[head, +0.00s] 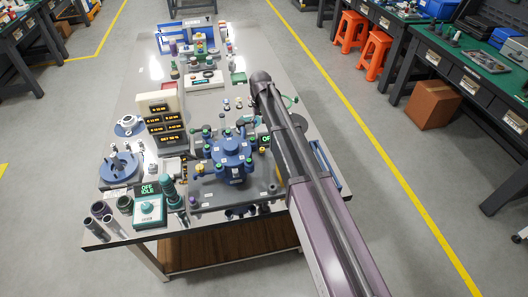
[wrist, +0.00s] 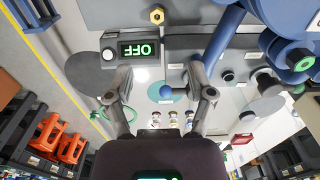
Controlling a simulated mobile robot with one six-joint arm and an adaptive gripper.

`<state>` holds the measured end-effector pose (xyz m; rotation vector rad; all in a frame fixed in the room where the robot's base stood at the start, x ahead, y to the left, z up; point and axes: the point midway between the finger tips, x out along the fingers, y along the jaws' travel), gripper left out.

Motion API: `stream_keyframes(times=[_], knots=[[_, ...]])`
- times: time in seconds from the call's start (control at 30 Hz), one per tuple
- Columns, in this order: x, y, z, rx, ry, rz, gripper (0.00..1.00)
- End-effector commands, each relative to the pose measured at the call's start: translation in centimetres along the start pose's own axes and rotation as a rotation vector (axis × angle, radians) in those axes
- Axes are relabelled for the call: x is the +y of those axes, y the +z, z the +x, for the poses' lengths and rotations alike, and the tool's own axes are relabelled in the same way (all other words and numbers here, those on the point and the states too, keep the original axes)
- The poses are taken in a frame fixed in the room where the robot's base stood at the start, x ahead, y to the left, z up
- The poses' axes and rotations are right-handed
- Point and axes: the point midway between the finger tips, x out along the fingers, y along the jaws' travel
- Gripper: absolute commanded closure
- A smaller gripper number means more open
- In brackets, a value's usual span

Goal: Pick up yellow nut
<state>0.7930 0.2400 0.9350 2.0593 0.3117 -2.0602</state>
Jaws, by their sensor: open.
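The yellow nut (wrist: 157,15) is a small hexagonal ring with a dark centre. It sits on a grey fixture surface near the top edge of the wrist view, above the green-lit OFF display (wrist: 139,49). My gripper (wrist: 152,80) shows in the wrist view with its two fingers spread apart. In the head view my arm covers the gripper, and I cannot make out the nut for certain.
The blue machine (head: 231,152) stands on the table beside my arm and fills the upper right of the wrist view. A display stack (head: 165,122), a teal-button box (head: 149,209) and grey tubes (head: 101,211) crowd the left. Bare table (head: 135,88) shows at the far left.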

Motion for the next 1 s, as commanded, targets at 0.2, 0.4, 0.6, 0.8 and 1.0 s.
stream_keyframes(times=[0.2, 0.4, 0.6, 0.8, 1.0], knots=[[0.7, 0.0, 0.0, 0.0, 0.0, 0.009, 0.3], [1.1, 0.0, 0.1, 0.0, 0.0, 0.013, 0.3], [1.2, 0.0, 1.1, 0.0, 0.0, 0.015, 0.3], [1.3, 0.1, 2.7, 0.0, 0.0, 0.015, 0.3], [1.4, 0.1, 4.2, 0.0, 0.0, 0.016, 0.3]])
